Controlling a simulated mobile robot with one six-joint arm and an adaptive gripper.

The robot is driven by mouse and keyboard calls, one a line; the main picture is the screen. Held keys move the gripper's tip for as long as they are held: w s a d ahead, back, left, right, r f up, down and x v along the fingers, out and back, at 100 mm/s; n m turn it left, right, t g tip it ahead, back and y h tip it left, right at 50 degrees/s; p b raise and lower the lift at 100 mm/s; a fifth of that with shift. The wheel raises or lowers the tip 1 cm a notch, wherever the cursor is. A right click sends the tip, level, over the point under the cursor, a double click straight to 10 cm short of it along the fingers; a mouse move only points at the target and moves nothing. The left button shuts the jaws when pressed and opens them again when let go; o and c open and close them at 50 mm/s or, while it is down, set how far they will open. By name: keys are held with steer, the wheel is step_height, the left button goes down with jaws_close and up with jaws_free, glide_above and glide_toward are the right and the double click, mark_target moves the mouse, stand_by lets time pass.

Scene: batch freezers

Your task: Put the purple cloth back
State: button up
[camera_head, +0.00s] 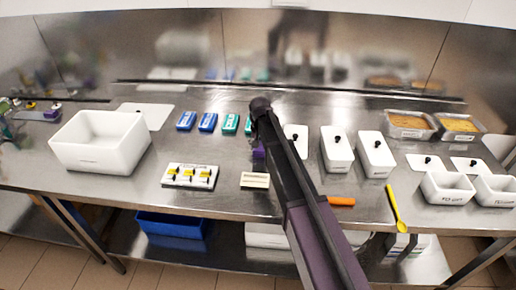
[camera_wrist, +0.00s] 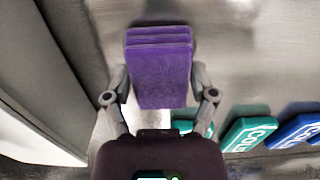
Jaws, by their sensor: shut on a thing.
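The purple cloth (camera_wrist: 160,88) is a folded, layered block between the two fingers of my gripper (camera_wrist: 160,70) in the wrist view. The fingers press on its left and right sides. In the head view a small part of the purple cloth (camera_head: 258,153) shows beside my arm, over the middle of the steel counter. My arm hides most of the gripper there. I cannot tell whether the cloth touches the counter.
Blue and teal cold packs (camera_head: 207,122) lie left of my arm; the teal ones (camera_wrist: 249,133) also show in the wrist view. A big white bin (camera_head: 100,142) stands left. White lidded tubs (camera_head: 338,150) stand right. A pale block (camera_head: 254,180) lies near the front edge.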

steer(key=shift+f, duration=0.15)
steer(key=o, duration=0.9)
steer(key=shift+r, duration=0.2)
step_height(320, 180, up, 12)
steer(key=p, duration=1.2)
stand_by(0.4)
steer(key=s+d, duration=0.7)
steer(key=s, duration=0.1)
steer(key=s+d, duration=0.8)
steer(key=s, duration=0.1)
steer(key=s+d, duration=0.7)
steer(key=s, duration=0.2)
steer(key=shift+d, duration=0.15)
